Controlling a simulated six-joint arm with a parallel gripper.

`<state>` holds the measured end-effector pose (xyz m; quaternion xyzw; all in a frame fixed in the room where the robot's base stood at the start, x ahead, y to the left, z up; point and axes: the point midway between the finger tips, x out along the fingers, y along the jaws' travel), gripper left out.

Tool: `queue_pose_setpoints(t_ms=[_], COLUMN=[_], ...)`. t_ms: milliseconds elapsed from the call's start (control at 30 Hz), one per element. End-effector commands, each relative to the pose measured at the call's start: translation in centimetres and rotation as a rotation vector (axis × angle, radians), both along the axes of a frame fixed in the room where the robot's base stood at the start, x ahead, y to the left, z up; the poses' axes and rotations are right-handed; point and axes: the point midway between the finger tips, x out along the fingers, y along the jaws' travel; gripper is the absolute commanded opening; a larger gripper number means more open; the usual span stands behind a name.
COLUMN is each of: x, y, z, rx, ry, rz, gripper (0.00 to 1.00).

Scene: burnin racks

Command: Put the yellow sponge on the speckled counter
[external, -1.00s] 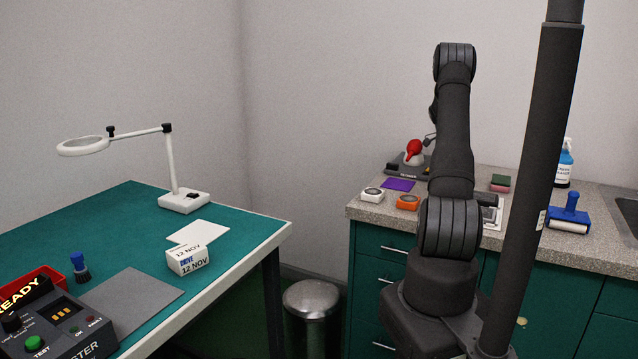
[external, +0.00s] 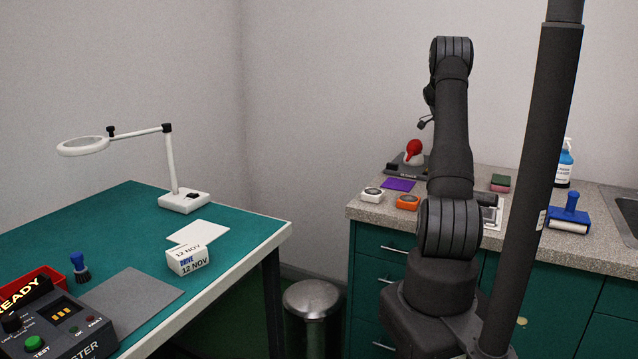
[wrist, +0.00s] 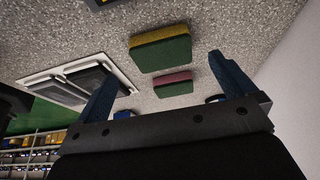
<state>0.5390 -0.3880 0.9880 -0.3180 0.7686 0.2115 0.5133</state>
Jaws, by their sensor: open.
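In the wrist view a yellow-and-green sponge (wrist: 160,50) lies on the speckled counter (wrist: 215,28), its yellow face and green face both showing. My gripper (wrist: 162,70) is open, its two blue fingers apart with nothing between them. The sponge appears beyond the fingertips and apart from them. In the external view the speckled counter (external: 350,209) stands at the right; my arm hides the gripper's fingers, and I cannot see the yellow sponge there.
A pink-and-green sponge (wrist: 173,84) lies near the yellow one; it also shows in the external view (external: 500,183). A white tray with dark panels (wrist: 88,82) is at left. A blue-handled roller (external: 569,214), orange block (external: 408,202) and spray bottle (external: 564,165) stand on the counter.

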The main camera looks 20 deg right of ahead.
Motion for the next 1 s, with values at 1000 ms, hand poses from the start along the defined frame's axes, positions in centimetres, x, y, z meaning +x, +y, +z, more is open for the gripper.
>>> queue_pose_setpoints(t_ms=[1000], x=[0.7], y=[0.7], z=[2.6], rx=[0.002], ry=[0.005], rz=[-0.002], gripper=[1.00])
